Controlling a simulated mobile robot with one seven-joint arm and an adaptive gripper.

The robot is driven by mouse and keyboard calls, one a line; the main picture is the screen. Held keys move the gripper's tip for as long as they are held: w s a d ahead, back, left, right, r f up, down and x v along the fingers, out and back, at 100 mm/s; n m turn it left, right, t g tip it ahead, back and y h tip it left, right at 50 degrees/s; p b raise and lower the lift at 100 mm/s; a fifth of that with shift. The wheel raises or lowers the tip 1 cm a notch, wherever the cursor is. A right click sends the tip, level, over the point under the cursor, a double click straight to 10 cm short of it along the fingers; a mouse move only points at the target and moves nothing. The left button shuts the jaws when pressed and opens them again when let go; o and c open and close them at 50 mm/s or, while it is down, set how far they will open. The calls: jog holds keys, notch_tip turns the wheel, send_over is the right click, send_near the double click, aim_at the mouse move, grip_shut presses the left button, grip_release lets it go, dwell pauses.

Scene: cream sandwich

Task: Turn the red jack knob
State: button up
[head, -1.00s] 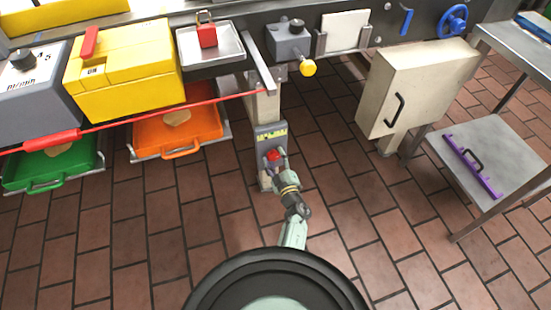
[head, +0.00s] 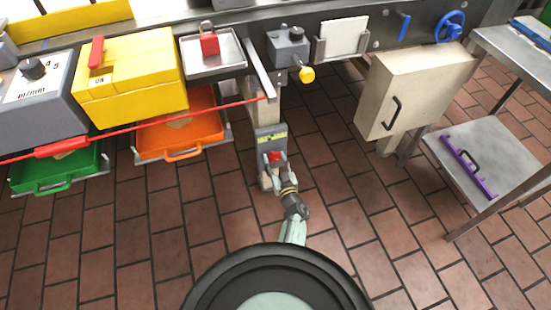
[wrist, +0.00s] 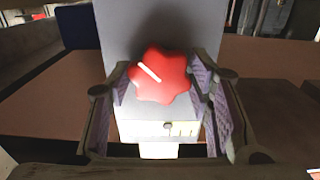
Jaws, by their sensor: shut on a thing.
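The red jack knob (head: 275,157) is lobed and sits on the front of a grey post panel (head: 270,134) low under the bench. In the wrist view the knob (wrist: 162,78) carries a white line mark that slants down to the right. My gripper (head: 276,164) reaches the knob from the front. In the wrist view the fingers of my gripper (wrist: 160,76) stand on either side of the knob, shut on it. The exact contact of the pads with its lobes is partly hidden.
A red rod (head: 190,122) crosses left of the post, in front of the orange tray (head: 170,156) and green tray (head: 60,188). A yellow knob (head: 307,75) and a beige cabinet (head: 415,90) are to the right. The tiled floor (head: 340,200) around the post is clear.

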jog(key=m+p, duration=0.1)
jog(key=m, duration=0.3)
jog(key=shift+r+m, duration=0.15)
jog(key=shift+m, duration=0.15)
jog(key=m+p, duration=0.1)
jog(key=m, duration=0.3)
dwell(0.3)
jog(key=o, duration=1.1)
jog(key=shift+o, duration=0.2)
jog(key=shift+s, duration=0.1)
jog(key=v, duration=1.1)
jog(key=shift+s, duration=0.35)
